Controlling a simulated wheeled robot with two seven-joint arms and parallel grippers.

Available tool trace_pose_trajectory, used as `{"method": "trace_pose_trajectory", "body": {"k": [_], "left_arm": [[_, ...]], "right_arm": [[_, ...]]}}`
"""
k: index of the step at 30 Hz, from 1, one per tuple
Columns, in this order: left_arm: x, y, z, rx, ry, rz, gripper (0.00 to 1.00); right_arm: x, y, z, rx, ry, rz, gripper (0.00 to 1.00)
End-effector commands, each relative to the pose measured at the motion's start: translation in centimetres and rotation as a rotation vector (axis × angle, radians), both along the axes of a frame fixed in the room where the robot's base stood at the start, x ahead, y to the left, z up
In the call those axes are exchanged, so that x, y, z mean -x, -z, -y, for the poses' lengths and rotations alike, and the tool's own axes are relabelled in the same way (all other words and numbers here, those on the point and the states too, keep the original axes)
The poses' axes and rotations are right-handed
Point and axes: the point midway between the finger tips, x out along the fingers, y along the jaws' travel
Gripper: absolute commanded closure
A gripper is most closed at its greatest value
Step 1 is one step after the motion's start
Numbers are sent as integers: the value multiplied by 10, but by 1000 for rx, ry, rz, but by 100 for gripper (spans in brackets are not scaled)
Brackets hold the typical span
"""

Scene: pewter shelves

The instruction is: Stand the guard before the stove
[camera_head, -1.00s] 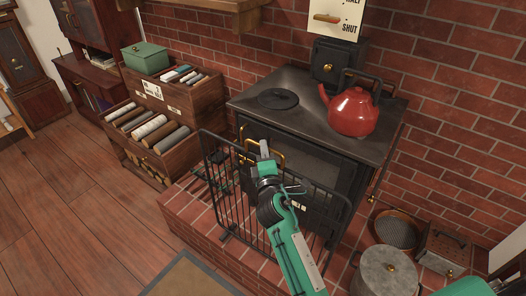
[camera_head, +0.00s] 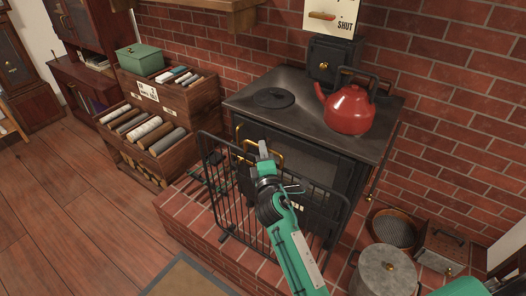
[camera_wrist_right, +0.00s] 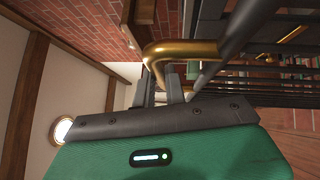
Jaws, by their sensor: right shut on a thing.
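The black barred guard (camera_head: 232,206) stands upright on the brick hearth in front of the black stove (camera_head: 312,165). My right gripper (camera_head: 264,158) is at the guard's top rail, shut on its brass handle. The brass handle (camera_wrist_right: 182,50) passes at the fingers of my right gripper (camera_wrist_right: 174,88) in the right wrist view. The guard's lower edge is partly hidden by my right arm, so I cannot tell whether all of it rests on the bricks. My left gripper is not in view.
A red kettle (camera_head: 349,108) sits on the stove top. A wooden drawer chest (camera_head: 176,104) with rolls stands left of the stove. A lidded grey pot (camera_head: 384,274), a round pan (camera_head: 394,230) and a metal box (camera_head: 441,246) crowd the hearth's right. The wooden floor at left is clear.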

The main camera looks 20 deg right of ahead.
Motion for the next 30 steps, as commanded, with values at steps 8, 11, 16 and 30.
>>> {"method": "trace_pose_trajectory", "body": {"k": [8, 11, 16, 30], "left_arm": [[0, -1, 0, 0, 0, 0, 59], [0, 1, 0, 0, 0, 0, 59], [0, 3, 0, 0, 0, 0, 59], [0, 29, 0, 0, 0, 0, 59]], "right_arm": [[0, -6, 0, 1, -2, 11, 62], [0, 6, 0, -1, 3, -11, 62], [7, 6, -1, 0, 1, -7, 62], [93, 15, -17, -1, -2, 4, 62]]}}
